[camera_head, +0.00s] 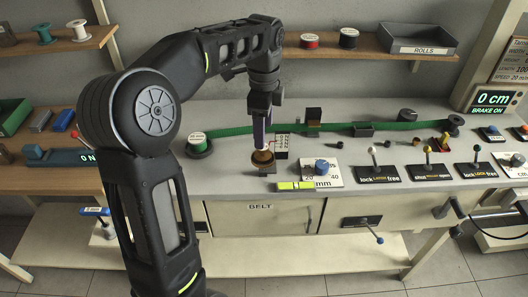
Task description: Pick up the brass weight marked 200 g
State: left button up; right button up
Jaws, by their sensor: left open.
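My left gripper (262,142) reaches down over the bench from the left arm. It points straight down, and its jaws are open. A small brass-brown round piece (263,157) is directly under the fingertips, on a small dark base (265,169). It may be the brass weight, but no 200 g mark can be read at this size. The gripper hides its top, and I cannot tell whether the fingers are around it or just above it. My right gripper is out of view.
A plate with a blue knob (321,165) and a yellow-green block (295,185) are close to the right. Lever plates (378,173) stand further right. The bench front edge is nearby.

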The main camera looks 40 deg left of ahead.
aim_at(263, 152)
pick_arm(q)
jog(key=shift+f, duration=0.95)
jog(key=shift+f, duration=0.1)
jog(key=f, duration=0.2)
jog(key=f+p, duration=0.1)
jog(key=f, duration=0.2)
jog(key=shift+s+a, duration=0.1)
jog(key=shift+a, duration=0.1)
jog(key=shift+c, duration=0.5)
grip_shut()
